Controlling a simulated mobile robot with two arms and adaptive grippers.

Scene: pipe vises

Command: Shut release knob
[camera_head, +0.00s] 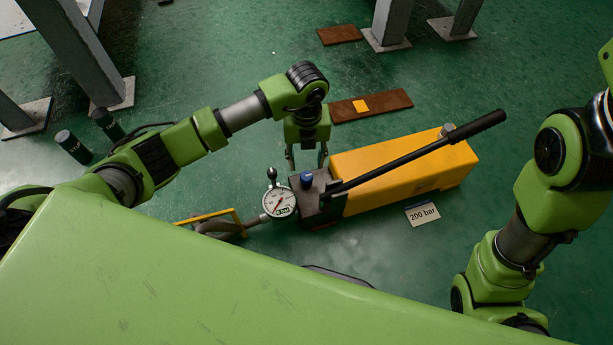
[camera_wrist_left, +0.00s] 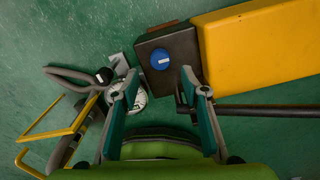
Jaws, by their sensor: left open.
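The blue round release knob (camera_head: 307,180) sits on top of the dark block (camera_head: 318,204) at the near end of the yellow hand pump (camera_head: 385,170). In the left wrist view the knob (camera_wrist_left: 161,58) shows from above with a white mark across it. My left gripper (camera_head: 306,156) is open above and behind the block, pointing down. In the left wrist view its fingertips (camera_wrist_left: 160,75) are apart, on either side of the knob in the picture and below it. I cannot see contact with the knob.
A dial gauge (camera_head: 278,202) and a black ball-topped lever (camera_head: 271,173) stand left of the block. The long black pump handle (camera_head: 430,145) slants up over the pump. A "200 bar" card (camera_head: 422,214) and a brown plate (camera_head: 370,106) lie on the green floor.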

